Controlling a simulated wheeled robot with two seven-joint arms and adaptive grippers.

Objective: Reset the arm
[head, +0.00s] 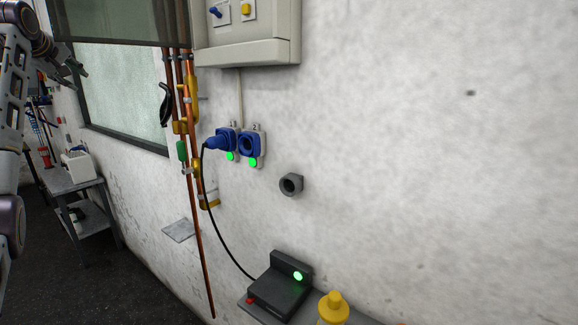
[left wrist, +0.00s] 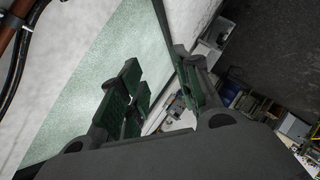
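My left arm comes in along the left edge of the head view, raised. Its gripper (head: 76,68) is up in front of the window, small and partly cut by my arm links. In the left wrist view the gripper (left wrist: 160,80) has its green-padded fingers spread apart with nothing between them. It touches nothing that I can make out. My right gripper is not in view.
A blue plug (head: 216,142) sits in the left wall socket, its black cable running to a dark box (head: 278,287) with a green light. Copper pipes (head: 190,150) run down the wall. A window (head: 120,95) and grey side table (head: 75,182) are left. A yellow bottle (head: 333,308) stands at the bottom.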

